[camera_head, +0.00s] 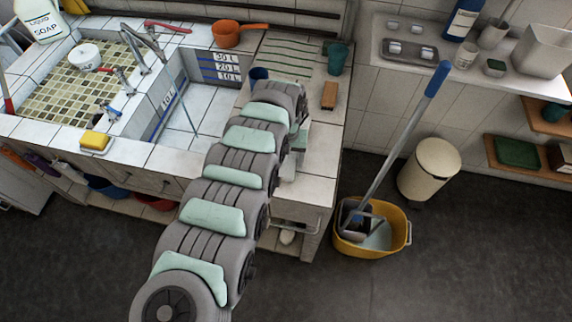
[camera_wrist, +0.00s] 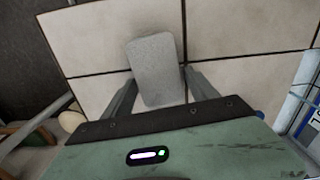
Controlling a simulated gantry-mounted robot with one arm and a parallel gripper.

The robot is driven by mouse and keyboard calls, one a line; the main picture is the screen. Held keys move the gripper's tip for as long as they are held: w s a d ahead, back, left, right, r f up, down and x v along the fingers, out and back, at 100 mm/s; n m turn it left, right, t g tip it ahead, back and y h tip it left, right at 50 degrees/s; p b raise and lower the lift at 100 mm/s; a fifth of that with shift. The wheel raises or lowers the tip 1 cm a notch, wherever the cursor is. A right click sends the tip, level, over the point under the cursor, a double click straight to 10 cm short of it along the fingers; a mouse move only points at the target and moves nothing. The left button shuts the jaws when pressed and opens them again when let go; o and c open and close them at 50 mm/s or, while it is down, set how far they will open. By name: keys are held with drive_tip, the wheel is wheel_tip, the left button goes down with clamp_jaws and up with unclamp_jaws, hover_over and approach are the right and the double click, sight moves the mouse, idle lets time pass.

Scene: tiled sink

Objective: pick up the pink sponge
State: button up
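No clearly pink sponge shows in either view. In the wrist view, a pale grey block (camera_wrist: 156,62) with rounded corners lies on the tiled counter; it may be the sponge, but its colour looks grey. My gripper (camera_wrist: 161,78) is open, with its two fingers spread on either side of the block's near half. I cannot tell whether they touch it.
A yellow sponge (camera_head: 95,141) sits on the sink's front ledge. A brown block (camera_head: 329,95), a teal cup (camera_head: 338,58) and an orange pan (camera_head: 238,34) stand on the counter. A yellow mop bucket (camera_head: 372,230) is on the floor. Counter tiles (camera_wrist: 240,28) around the grey block are bare.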

sight(287, 158)
drive_tip(key=c, duration=1.1)
drive_tip(key=shift+r, duration=0.1)
drive_tip(key=shift+c, duration=0.2)
wheel_tip(287, 158, up, 20)
drive_tip(key=b, duration=0.4)
